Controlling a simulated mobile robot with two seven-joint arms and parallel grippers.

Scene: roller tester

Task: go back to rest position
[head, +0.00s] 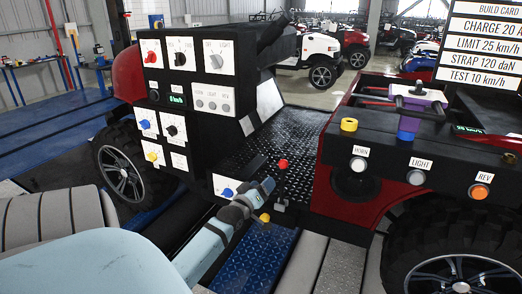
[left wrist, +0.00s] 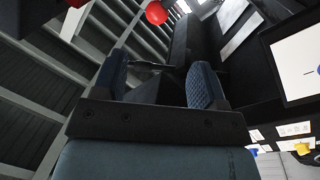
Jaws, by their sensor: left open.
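My left gripper (head: 266,186) is in the middle of the head view, low over the dark footwell of the vehicle, with its pale blue arm coming in from the lower left. In the left wrist view its two blue ridged fingers (left wrist: 157,78) stand apart with nothing between them. A red ball knob (head: 283,163) on a thin lever stands just beyond the fingertips. A red ball (left wrist: 156,12) also shows past the fingers in the wrist view. I cannot tell whether the gripper touches the lever. My right gripper is not in view.
A black control panel (head: 190,85) with several knobs stands left of the gripper. A yellow knob (head: 265,218) is close below it. A dash (head: 385,150) with HORN, LIGHT and REV labels is at right. Wheels (head: 122,172) flank the vehicle. A build card (head: 485,50) stands upper right.

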